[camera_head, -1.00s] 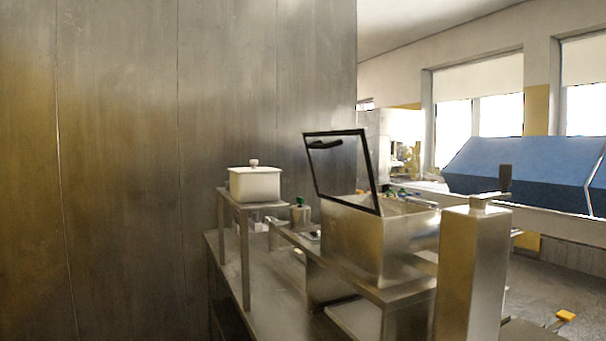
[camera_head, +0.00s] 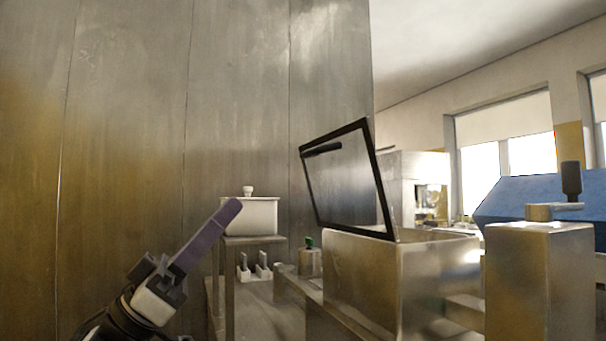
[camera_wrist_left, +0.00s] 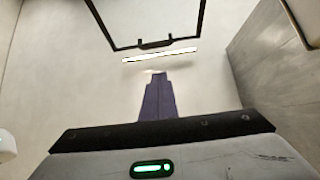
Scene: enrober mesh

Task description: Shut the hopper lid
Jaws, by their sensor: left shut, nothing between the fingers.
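The hopper lid (camera_head: 345,184) is a clear panel in a black frame with a dark bar handle near its top edge. It stands raised and tilted on the metal hopper box (camera_head: 364,274), whose top is uncovered. My left gripper (camera_head: 232,208) is to the left of the lid, apart from it, with its purple fingers shut and empty, pointing up and right. In the left wrist view the shut fingers (camera_wrist_left: 158,85) point towards the black lid frame (camera_wrist_left: 158,44) and its handle, with a gap between. My right gripper is not in view.
A white lidded pot (camera_head: 250,216) stands on a small raised shelf behind my left gripper. A metal column (camera_head: 538,282) with a dark knob stands right of the hopper. A small green-topped bottle (camera_head: 310,258) is left of the box. A wall panel rises behind.

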